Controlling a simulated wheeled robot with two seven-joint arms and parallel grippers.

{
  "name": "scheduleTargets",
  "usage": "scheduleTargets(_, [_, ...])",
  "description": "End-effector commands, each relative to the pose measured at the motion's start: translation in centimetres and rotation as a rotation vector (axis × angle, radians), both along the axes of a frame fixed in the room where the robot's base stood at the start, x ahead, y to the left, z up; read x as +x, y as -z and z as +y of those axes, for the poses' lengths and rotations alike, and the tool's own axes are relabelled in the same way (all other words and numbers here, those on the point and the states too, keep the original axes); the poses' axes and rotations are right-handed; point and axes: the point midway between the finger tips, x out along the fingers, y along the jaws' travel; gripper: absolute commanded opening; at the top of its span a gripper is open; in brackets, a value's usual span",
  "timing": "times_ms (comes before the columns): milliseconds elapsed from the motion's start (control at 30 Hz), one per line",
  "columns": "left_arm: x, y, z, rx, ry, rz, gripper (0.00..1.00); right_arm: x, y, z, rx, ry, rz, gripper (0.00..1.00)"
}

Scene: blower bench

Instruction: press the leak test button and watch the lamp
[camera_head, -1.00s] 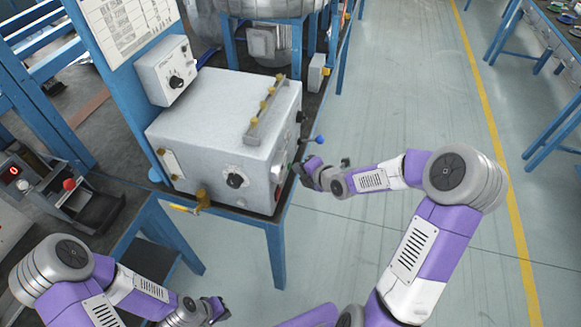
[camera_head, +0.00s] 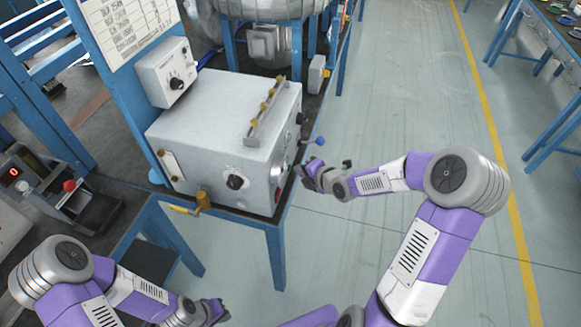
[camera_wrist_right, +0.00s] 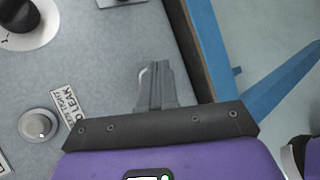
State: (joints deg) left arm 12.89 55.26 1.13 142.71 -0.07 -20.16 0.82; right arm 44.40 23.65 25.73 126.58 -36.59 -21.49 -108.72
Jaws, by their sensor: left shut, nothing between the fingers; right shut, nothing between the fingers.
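The grey leak test box (camera_head: 215,130) stands on the blue bench, with its controls on the front and right faces. In the right wrist view, a pale round dome (camera_wrist_right: 38,125) sits beside a label (camera_wrist_right: 68,105) reading partly "GREEN LIGHT" and "LEAK"; it looks grey and unlit. I cannot make out the test button for sure; the fingers hide part of the panel. My right gripper (camera_head: 302,172), shut and empty, is close to the box's right face; its fingers (camera_wrist_right: 156,85) show before the panel. Contact cannot be told. My left gripper (camera_head: 218,311) is shut and empty, low in front of the bench.
A black dial (camera_wrist_right: 25,20) is at the panel's upper left in the wrist view. A blue-knobbed lever (camera_head: 319,141) sticks out just above my right gripper. A yellow-handled valve (camera_head: 201,201) projects at the box's front.

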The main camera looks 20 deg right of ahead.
Motion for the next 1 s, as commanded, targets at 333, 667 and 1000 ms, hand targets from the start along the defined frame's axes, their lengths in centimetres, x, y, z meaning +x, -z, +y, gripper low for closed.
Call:
scheduleTargets(333, [0.0,-0.4,0.0,0.0,0.0,0.0,0.0,-0.5,0.0,-0.5,0.001,0.001,0.001,0.0])
scheduleTargets(667, [0.0,-2.1,0.0,0.0,0.0,0.0,0.0,-1.7,-0.3,-2.2,0.0,0.004,0.003,0.0])
scheduleTargets(1000, [0.0,-3.8,0.0,0.0,0.0,0.0,0.0,-3.5,-0.1,-4.3,0.002,0.003,0.001,0.0])
